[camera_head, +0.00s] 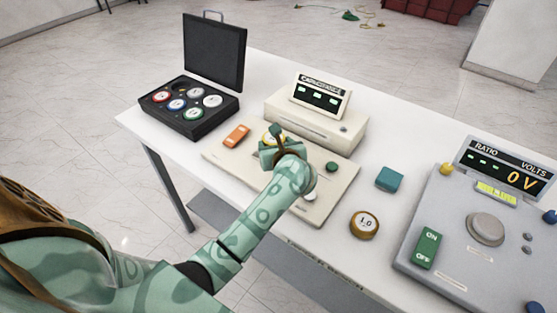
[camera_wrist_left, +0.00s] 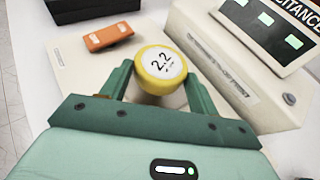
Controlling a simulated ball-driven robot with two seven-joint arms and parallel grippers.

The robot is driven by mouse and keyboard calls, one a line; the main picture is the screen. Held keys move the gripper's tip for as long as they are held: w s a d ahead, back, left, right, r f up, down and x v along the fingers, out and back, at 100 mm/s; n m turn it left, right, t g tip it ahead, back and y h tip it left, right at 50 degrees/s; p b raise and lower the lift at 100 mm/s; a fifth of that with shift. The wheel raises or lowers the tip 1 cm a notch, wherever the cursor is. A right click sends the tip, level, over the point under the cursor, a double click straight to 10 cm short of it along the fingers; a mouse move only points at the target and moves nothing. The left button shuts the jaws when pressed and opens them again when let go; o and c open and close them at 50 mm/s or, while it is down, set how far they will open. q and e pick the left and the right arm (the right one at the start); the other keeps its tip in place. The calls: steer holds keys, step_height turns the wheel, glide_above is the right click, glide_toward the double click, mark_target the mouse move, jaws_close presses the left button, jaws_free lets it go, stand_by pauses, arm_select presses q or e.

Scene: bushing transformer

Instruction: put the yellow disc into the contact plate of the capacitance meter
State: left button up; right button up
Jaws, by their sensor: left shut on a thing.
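The yellow disc (camera_wrist_left: 162,68), with a white face marked 2.2, sits between the fingers of my left gripper (camera_head: 273,143), which is shut on it. In the head view, only a bit of the disc (camera_head: 268,138) shows past the gripper. The capacitance meter (camera_head: 318,127) is a beige box with a tilted green-digit display. Its flat beige base plate (camera_head: 337,188) lies in front of it, under my gripper and forearm. My arm hides the plate's middle, and I cannot tell whether the disc touches it. My right gripper is not in view.
An orange block (camera_head: 236,136) lies on the base plate's left part. A black case (camera_head: 190,122) with several coloured discs stands at the left. A brown-rimmed disc (camera_head: 364,225), a teal block (camera_head: 390,179) and a grey ratio meter (camera_head: 470,235) are to the right.

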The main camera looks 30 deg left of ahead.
arm_select(q)
steer(key=shift+w+f+b, duration=0.25)
steer(key=shift+f+b, duration=0.05)
steer(key=f+b, duration=0.2)
steer(key=f, duration=0.1)
steer(key=shift+w+a+f+b, duration=0.1)
steer(key=shift+w+f+b, duration=0.1)
steer(key=shift+f+b, duration=0.15)
steer(key=shift+r, duration=0.25)
steer(key=o, duration=1.1)
steer(key=shift+s, duration=0.1)
steer(key=shift+o, duration=0.2)
